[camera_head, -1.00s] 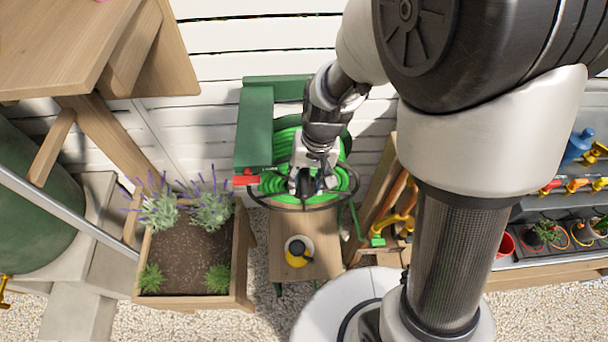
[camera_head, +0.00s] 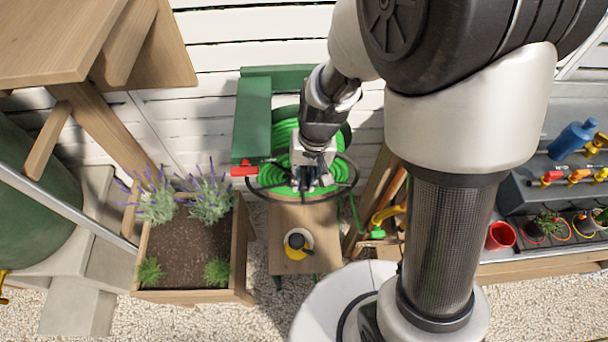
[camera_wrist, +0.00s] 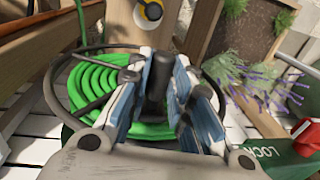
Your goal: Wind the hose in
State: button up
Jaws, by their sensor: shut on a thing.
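The green hose (camera_head: 283,150) lies in coils on a reel inside a dark green housing (camera_head: 252,128) against the white wall. A dark wheel (camera_head: 345,178) with spokes sits in front of the coils. My gripper (camera_head: 308,188) is at the wheel's front part. In the wrist view my gripper (camera_wrist: 160,98) is shut on the wheel's dark upright handle (camera_wrist: 158,82), with the green coils (camera_wrist: 95,90) behind it. A red lever (camera_head: 244,171) is at the housing's left side; it also shows in the wrist view (camera_wrist: 306,137) beside the word LOCK. A hose end with a green fitting (camera_head: 378,234) hangs at right.
A wooden stool (camera_head: 290,262) with a yellow and black item (camera_head: 297,245) stands below the reel. A lavender planter (camera_head: 193,294) is at left. A potting bench with taps (camera_head: 577,176) and red pot (camera_head: 500,236) is at right.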

grip_shut()
jog(key=shift+a, duration=0.1)
jog(key=a, duration=0.3)
jog(key=shift+w+a+f+p, duration=0.15)
jog(key=shift+a+f+p, duration=0.1)
jog(key=shift+a+p, duration=0.1)
jog(key=o, duration=0.7)
grip_release()
jog(key=shift+d, duration=0.1)
